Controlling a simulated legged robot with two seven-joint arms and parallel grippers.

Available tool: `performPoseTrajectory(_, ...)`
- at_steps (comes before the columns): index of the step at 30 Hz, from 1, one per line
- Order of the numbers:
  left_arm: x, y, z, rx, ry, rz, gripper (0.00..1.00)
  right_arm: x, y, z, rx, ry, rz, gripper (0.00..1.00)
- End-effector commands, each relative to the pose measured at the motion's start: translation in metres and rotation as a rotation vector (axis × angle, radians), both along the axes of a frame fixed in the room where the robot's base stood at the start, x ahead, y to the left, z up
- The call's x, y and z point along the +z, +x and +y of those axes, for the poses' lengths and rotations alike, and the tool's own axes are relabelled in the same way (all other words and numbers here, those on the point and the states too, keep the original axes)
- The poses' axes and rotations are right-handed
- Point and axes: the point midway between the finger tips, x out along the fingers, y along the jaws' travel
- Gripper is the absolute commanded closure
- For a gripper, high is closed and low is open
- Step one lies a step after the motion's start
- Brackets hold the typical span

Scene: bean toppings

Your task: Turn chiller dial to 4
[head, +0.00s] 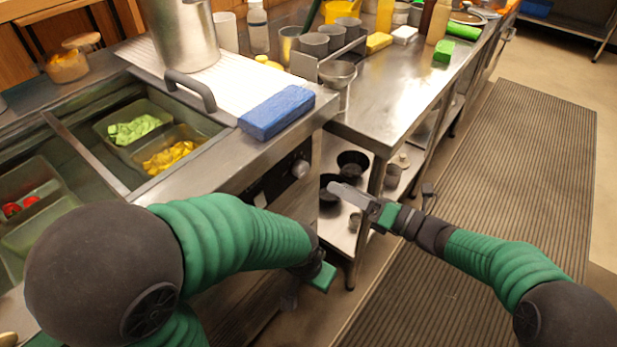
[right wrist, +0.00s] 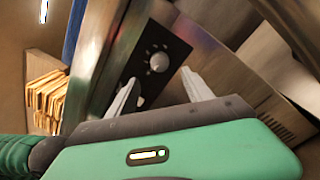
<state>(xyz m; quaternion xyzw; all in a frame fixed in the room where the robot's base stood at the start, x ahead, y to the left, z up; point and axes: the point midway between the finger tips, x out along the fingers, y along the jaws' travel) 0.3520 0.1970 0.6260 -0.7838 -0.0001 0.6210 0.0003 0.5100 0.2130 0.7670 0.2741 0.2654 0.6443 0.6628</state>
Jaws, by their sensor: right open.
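The chiller dial (head: 300,168) is a small round grey knob on a black panel on the front of the steel counter. In the right wrist view the dial (right wrist: 158,62) shows with small white marks around it; its setting is too small to read. My right gripper (head: 340,190) is just right of the dial in the head view, pointing left towards the counter front. In the right wrist view its two fingers (right wrist: 160,80) are apart and empty, with the dial beyond them. My left gripper (head: 320,277) hangs low before the counter front; its fingers are not clear.
A blue block (head: 277,112) lies on the counter edge above the dial. Bins of toppings (head: 170,157) sit in the open chiller at left. A steel table (head: 400,85) with a lower shelf of black bowls stands to the right. The striped floor mat (head: 500,170) is clear.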

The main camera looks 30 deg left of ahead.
Motion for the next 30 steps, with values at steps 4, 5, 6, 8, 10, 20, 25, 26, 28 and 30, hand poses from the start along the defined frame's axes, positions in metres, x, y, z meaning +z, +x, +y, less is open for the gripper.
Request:
performPoseTrajectory(4,-0.013,0.000,0.000,0.000,0.000,0.001,1.00,-0.004,0.001,0.041,0.002,0.001,0.000,0.41)
performPoseTrajectory(5,-0.015,0.000,0.000,0.000,0.000,0.001,1.00,-0.004,0.000,0.049,0.003,0.001,0.000,0.41)
performPoseTrajectory(6,-0.017,0.000,0.000,0.000,0.000,0.001,1.00,-0.004,0.001,0.058,0.002,0.001,-0.001,0.41)
performPoseTrajectory(8,-0.019,0.000,0.000,0.000,0.000,0.001,1.00,-0.004,0.001,0.072,0.001,0.000,0.001,0.41)
performPoseTrajectory(10,-0.022,0.000,0.000,0.000,0.000,0.001,1.00,-0.003,0.003,0.084,-0.001,0.001,0.001,0.41)
performPoseTrajectory(20,-0.024,0.000,0.000,0.000,0.000,0.001,1.00,0.000,0.003,0.102,-0.003,0.000,0.003,0.41)
performPoseTrajectory(25,-0.024,0.000,0.000,0.000,0.000,0.001,1.00,0.000,0.004,0.102,-0.003,0.000,0.003,0.50)
performPoseTrajectory(26,-0.024,0.000,0.000,0.000,0.000,0.001,1.00,0.000,0.004,0.102,-0.002,-0.001,0.003,0.54)
performPoseTrajectory(28,-0.024,0.000,0.000,0.000,0.000,0.001,1.00,0.000,0.004,0.102,-0.002,-0.001,0.003,0.63)
performPoseTrajectory(30,-0.024,0.000,0.000,0.000,0.000,0.001,1.00,0.000,0.004,0.102,-0.003,-0.001,0.003,0.72)
